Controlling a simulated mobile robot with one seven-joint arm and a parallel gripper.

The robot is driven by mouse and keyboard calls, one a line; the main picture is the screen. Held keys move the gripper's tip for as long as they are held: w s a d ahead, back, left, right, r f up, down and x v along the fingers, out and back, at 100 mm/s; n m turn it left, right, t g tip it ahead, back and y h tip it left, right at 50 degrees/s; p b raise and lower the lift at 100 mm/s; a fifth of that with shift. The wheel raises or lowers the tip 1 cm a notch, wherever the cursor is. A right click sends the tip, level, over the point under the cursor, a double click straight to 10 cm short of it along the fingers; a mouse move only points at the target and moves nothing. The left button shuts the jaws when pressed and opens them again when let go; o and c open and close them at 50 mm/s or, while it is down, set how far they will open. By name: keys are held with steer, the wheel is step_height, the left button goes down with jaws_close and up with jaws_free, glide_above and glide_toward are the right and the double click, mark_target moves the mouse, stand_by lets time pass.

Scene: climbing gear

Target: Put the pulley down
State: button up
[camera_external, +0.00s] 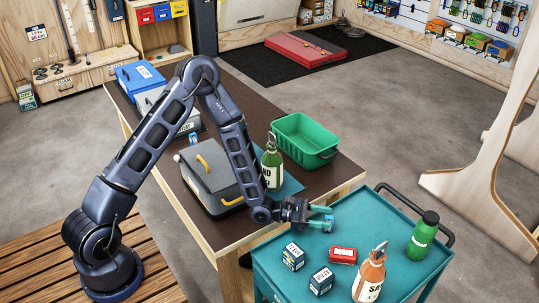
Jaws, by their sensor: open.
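My gripper (326,217) is over the far left part of the teal cart (395,212), with its teal-tipped fingers apart and pointing right. I see nothing clearly held between them. On the cart below the gripper are a red box (342,255) with a white label and two small dark-blue and white boxes, one (293,257) on the left and one (321,281) nearer the front.
On the cart, an orange bottle (370,277) stands in front and a green bottle (423,236) at right, near the black handle (425,212). The brown table (225,230) holds a grey case (208,178), a green bottle (272,165) and a green bin (302,141).

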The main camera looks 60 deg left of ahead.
steer(key=v, duration=0.3)
steer(key=shift+s+a+r, duration=0.1)
steer(key=shift+s, duration=0.1)
steer(key=s+d+r+m+g, duration=0.2)
steer(key=s+r+m+g, duration=1.1)
steer(key=s+r+m, duration=0.65)
steer(key=s+a+r+m+t+y, duration=0.2)
steer(key=s+a+r+y, duration=0.4)
steer(key=s+a, duration=0.4)
steer(key=s+a+r+m+t+y, duration=0.2)
steer(key=s+a+r+m+y, duration=0.3)
steer(key=s+a, duration=0.6)
steer(key=shift+s+a+r+t+y, duration=0.35)
steer(key=shift+r+y, duration=0.3)
steer(key=shift+y, duration=0.25)
steer(key=shift+o, duration=0.3)
steer(key=shift+w+m, duration=0.15)
steer(key=shift+m, duration=0.1)
